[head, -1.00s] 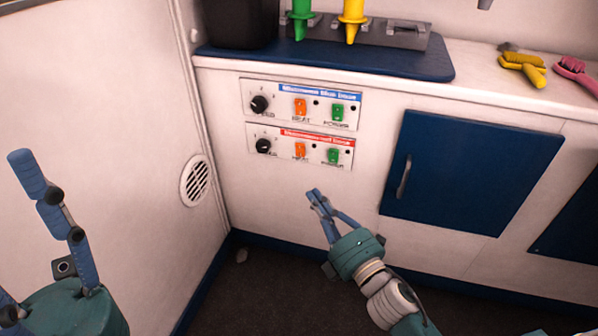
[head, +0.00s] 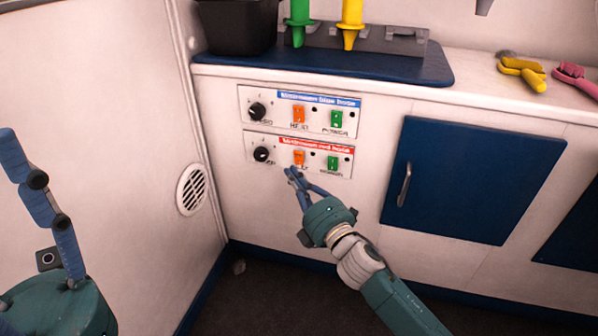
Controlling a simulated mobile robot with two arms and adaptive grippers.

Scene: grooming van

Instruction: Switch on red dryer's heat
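The red-labelled dryer panel (head: 334,148) is the lower of two control panels on the white cabinet front. It has a black knob (head: 262,154) at left, an orange heat switch (head: 299,158) in the middle and a green power switch (head: 333,163) at right. My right gripper (head: 290,173) is just below the orange switch, its blue fingertips close together; I cannot tell whether they touch the panel. The switch's lower part and its label are partly hidden by the fingertips. My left gripper (head: 35,180) is at the left edge, away from the panels, with only part of its fingers in view.
The blue-labelled panel (head: 299,110) with a similar knob and switches sits directly above. A blue cabinet door (head: 470,180) with a handle is to the right. A round vent (head: 192,190) is on the left wall. Brushes (head: 522,72) lie on the counter.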

